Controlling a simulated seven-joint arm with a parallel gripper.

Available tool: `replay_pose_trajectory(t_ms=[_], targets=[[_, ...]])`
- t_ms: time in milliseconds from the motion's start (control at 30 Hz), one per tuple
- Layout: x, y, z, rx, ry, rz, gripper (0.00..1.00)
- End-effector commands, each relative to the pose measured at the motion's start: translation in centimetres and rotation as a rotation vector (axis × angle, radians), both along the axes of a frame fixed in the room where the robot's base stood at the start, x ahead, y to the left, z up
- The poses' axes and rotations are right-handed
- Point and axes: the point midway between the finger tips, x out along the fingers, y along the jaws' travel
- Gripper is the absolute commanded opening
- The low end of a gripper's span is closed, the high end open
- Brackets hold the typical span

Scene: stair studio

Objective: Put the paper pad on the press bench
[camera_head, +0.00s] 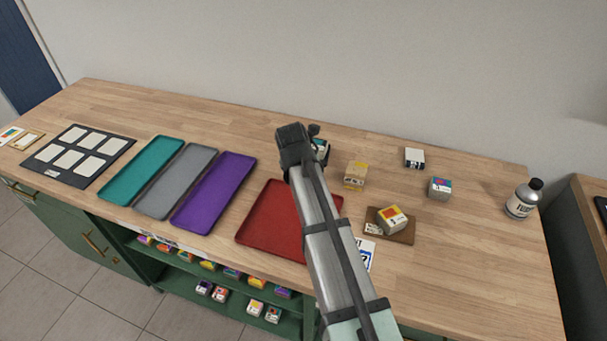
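My gripper (297,143) is over the middle of the wooden bench top (480,260), seen from behind; its fingers are hidden. A small block with teal and white (321,150) shows just right of it, partly covered; I cannot tell if it is held. No block can be surely identified as the paper pad: a tan-yellow block (355,176), a white block with a dark side (414,158) and a teal-and-pink block (439,187) stand on the wood. A white block with a red-and-yellow top (391,218) sits on a labelled brown board (404,236). I cannot tell which part is the press bench.
Teal (115,192), grey (152,208) and purple (205,222) trays lie left; a red tray (262,238) is partly behind my arm. A black board with white cards (54,174) lies far left. A bottle (523,199) stands right. The front right wood is clear.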

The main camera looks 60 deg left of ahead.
Motion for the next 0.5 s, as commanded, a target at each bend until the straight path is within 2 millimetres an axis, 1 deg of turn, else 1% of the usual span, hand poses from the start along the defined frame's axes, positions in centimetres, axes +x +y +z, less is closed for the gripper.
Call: replay_pose_trajectory(t_ms=[367,400,500], targets=[[0.0,0.0,-0.37,0.0,0.0,0.0,0.54],[0.0,0.0,-0.39,0.0,0.0,0.0,0.86],[0.0,0.0,-0.35,0.0,0.0,0.0,0.96]])
